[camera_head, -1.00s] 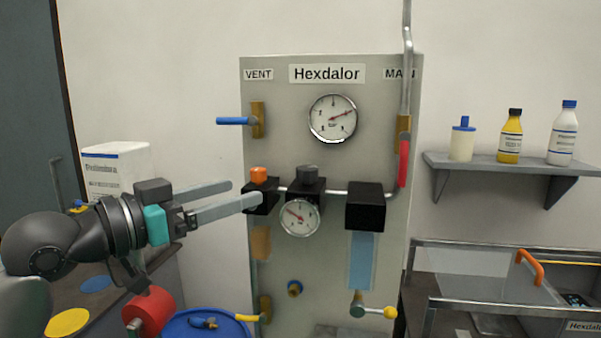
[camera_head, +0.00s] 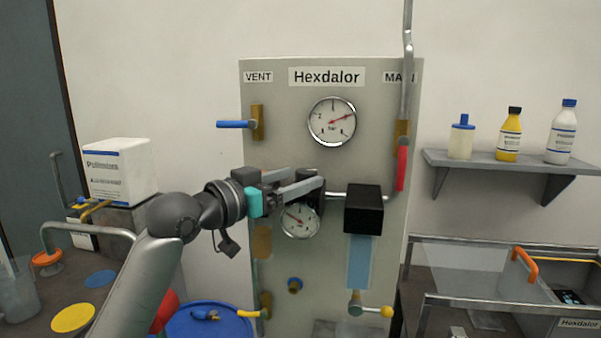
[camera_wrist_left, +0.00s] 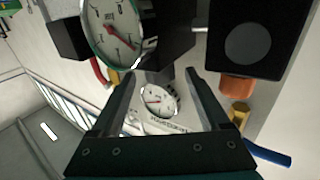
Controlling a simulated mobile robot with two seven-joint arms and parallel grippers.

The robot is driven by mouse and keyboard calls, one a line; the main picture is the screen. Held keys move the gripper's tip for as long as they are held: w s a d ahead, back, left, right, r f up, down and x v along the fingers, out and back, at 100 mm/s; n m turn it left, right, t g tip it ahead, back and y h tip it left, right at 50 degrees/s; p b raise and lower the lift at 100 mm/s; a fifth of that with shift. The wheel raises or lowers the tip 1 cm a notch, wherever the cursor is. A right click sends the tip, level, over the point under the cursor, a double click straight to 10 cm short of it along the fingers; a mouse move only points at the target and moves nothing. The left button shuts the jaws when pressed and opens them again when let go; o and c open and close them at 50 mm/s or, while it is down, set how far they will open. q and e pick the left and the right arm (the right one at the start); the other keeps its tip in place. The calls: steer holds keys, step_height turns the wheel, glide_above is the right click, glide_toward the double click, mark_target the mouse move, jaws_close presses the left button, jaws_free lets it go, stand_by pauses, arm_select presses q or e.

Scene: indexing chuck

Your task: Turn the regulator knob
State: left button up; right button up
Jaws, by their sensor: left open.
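The regulator is the middle black block on the grey panel, with a dark grey knob (camera_head: 307,173) on top and a round gauge (camera_head: 299,221) on its front. My left gripper (camera_head: 311,180) is open, its fingers pointing right at the knob's height, one nearer the camera and partly covering the regulator. In the left wrist view the regulator gauge (camera_wrist_left: 112,32) is large at upper left, and the dark knob (camera_wrist_left: 167,73) appears between the fingertips (camera_wrist_left: 158,75). I cannot tell whether the fingers touch it. My right gripper is not in view.
Another black block (camera_wrist_left: 262,40) with an orange knob (camera_wrist_left: 237,87) is close to the left fingers. A black box (camera_head: 364,209) is right of the regulator. The vent handle (camera_head: 236,124) and upper gauge (camera_head: 332,121) are above. A shelf (camera_head: 480,161) holds bottles at right.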

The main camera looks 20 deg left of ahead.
arm_select(q)
steer(key=shift+x, duration=0.9)
jaws_close()
